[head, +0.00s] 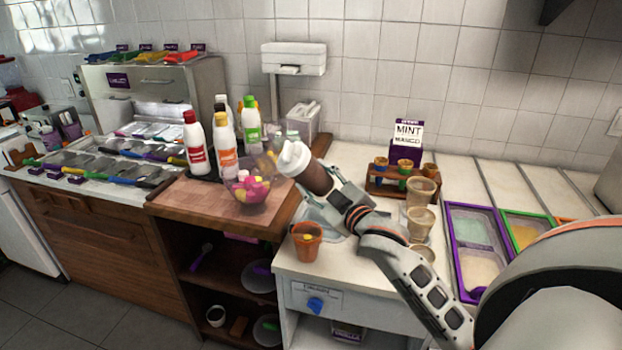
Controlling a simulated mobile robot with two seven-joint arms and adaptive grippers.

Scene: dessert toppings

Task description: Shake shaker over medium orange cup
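The shaker (316,179) has a brown body and a white cap. My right gripper (333,188) is closed around its lower end and holds it in the air. The shaker is tilted, with its white cap pointing up and to the left. The orange cup (306,249) stands upright at the front left corner of the white counter, with something yellow inside. In the head view the cup sits below the shaker. I cannot tell whether the cap is directly over it. The fingers are partly hidden by the wrist and shaker. My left gripper is out of view.
A clear bowl of colourful pieces (246,192) stands on the wooden counter (190,199), left of the shaker. Sauce bottles (226,145) stand behind it. Clear cups (420,222), a wooden cone rack (402,184) and coloured-rim tubs (476,235) are to the right.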

